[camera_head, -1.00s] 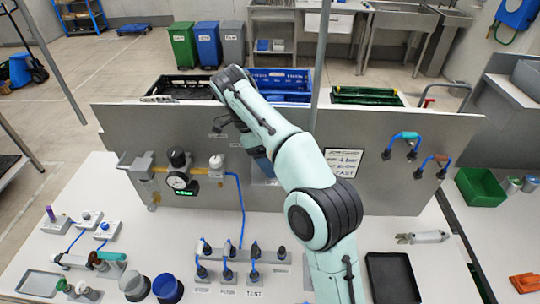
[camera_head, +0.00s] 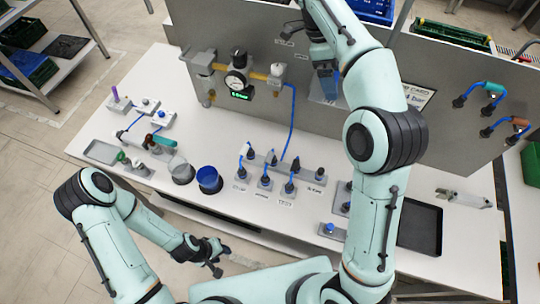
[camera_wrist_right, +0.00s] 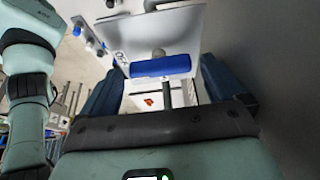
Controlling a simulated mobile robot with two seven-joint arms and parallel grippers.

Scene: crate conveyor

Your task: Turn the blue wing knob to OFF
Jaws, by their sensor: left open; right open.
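The blue wing knob (camera_wrist_right: 160,66) shows in the right wrist view, mounted on a pale plate (camera_wrist_right: 180,28). Its wing lies roughly across the picture, and an OFF label (camera_wrist_right: 121,62) is to its left. My right gripper (camera_wrist_right: 157,85) is open, with one dark blue finger on each side of the knob. I cannot tell whether either finger touches it. In the head view my right gripper (camera_head: 327,72) is at the grey upright panel, and its arm partly hides this spot. My left gripper (camera_head: 212,258) is open and empty in front of the table's front edge.
The grey panel (camera_head: 400,125) stands along the table's back. A gauge (camera_head: 236,80) is on it to the left, and hoses (camera_head: 492,90) to the right.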

